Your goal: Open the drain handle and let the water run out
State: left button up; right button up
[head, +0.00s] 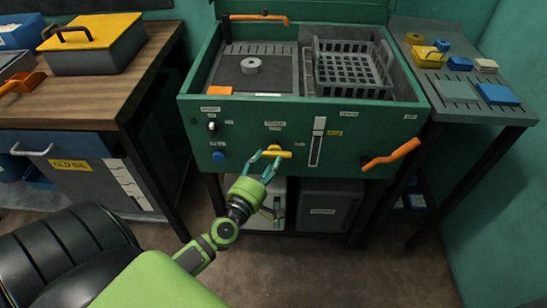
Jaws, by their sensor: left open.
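A green machine (345,120) with an open-topped basin stands ahead. A small yellow handle (279,153) lies crosswise on its front panel. A larger orange handle (391,155) sticks out at the panel's right. The labels are too small to read, so I cannot tell which handle is the drain's. My left gripper (266,163) is open, its teal fingers pointing up at the yellow handle. One fingertip is close to or touching the handle's left part; I cannot tell which. No water is visible. My right gripper is not in view.
The basin holds a dark basket (352,68) and a slotted plate with a grey ring (250,66). A wooden bench (100,95) with a yellow box (95,45) stands left. A side shelf (455,75) holds small parts. Grey boxes sit below the machine. The front-right floor is clear.

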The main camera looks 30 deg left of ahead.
aim_at(275, 150)
pick_arm(q)
jog(key=shift+w+a, duration=0.1)
jog(key=shift+w, duration=1.1)
grip_shut()
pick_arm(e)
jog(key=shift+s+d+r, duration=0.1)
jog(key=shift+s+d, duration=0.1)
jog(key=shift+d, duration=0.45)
